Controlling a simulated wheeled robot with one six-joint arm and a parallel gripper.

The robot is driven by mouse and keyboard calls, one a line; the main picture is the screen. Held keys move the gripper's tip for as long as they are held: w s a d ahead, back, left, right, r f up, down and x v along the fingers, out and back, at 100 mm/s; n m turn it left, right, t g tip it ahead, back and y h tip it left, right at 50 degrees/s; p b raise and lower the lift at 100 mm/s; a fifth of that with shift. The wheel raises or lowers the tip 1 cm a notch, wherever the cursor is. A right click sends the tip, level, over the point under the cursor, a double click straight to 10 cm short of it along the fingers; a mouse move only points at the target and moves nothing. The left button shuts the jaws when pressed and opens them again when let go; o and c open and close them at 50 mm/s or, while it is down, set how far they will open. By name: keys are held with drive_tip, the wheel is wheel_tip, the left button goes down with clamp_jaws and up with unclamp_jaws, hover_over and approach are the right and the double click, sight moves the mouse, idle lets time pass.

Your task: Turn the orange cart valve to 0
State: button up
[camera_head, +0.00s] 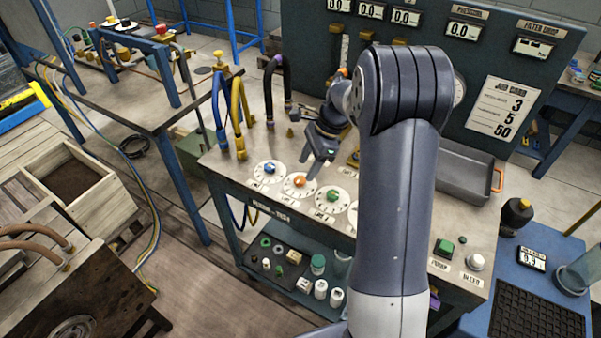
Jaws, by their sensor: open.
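The orange cart valve (300,181) is a small orange knob on a round white dial on the top of the teal cart (236,173). It stands between a blue valve (270,168) and a green valve (333,195), each on its own white dial. The dial marks are too small to read, so I cannot tell its setting. My gripper (311,160) is open and empty, with its fingers pointing down just behind and above the orange and green valves. It appears apart from the orange knob. My arm hides part of the cart top and most of another dial to the right.
Blue, yellow and black hoses (238,105) rise at the cart's back left. A gauge panel (500,60) with a job card (503,105) stands behind. A grey tray (465,172) and a green button (444,247) lie right of my arm. Jars fill the lower shelf (282,250).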

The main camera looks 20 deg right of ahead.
sight(301, 179)
drive_tip(key=shift+x, duration=2.15)
drive_tip(key=shift+c, duration=0.2)
drive_tip(key=c, duration=0.9)
